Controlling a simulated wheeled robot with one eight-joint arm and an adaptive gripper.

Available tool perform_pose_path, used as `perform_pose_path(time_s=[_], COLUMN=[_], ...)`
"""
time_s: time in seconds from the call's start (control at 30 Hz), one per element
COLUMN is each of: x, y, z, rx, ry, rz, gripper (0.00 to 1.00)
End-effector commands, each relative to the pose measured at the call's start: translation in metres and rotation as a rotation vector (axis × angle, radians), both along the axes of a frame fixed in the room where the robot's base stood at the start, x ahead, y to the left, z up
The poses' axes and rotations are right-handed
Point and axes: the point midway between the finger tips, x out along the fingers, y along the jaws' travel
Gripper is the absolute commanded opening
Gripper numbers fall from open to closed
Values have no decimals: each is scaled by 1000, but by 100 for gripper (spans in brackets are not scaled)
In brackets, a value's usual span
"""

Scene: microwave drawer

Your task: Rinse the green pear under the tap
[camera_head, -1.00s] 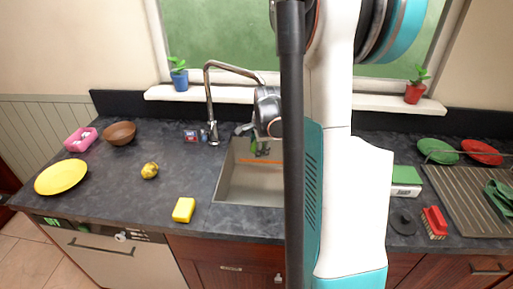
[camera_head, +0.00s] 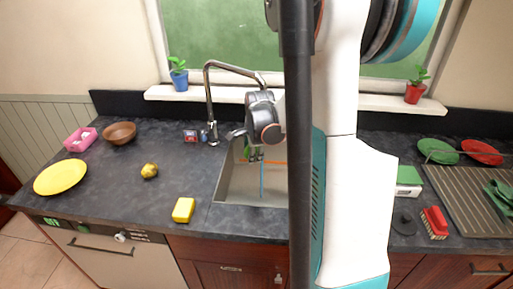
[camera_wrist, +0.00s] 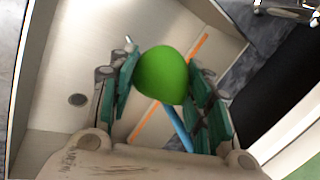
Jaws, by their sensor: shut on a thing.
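The green pear (camera_wrist: 163,75) sits between the green-padded fingers of my gripper (camera_wrist: 160,92) in the wrist view. My gripper, shut on it, also shows in the head view (camera_head: 254,154), over the sink (camera_head: 235,183). The pear cannot be made out clearly there. The chrome tap (camera_head: 210,98) arches from behind the sink, its spout end close to my wrist and partly hidden by it.
An orange strip (camera_wrist: 150,122) shows in the sink. A yellow sponge (camera_head: 183,210) and a yellow fruit (camera_head: 150,171) lie on the counter left of it. A brown bowl (camera_head: 120,133) and yellow plate (camera_head: 61,177) are farther left. A drying rack (camera_head: 462,195) is right.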

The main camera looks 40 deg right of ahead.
Motion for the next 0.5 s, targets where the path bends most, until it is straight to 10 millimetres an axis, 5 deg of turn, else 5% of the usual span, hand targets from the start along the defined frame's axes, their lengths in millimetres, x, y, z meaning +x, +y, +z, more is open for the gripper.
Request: perform_pose_path(time_s=[0.5], x=[-14], y=[35], z=[0], rx=[-1], ry=[1], rz=[2], gripper=[18])
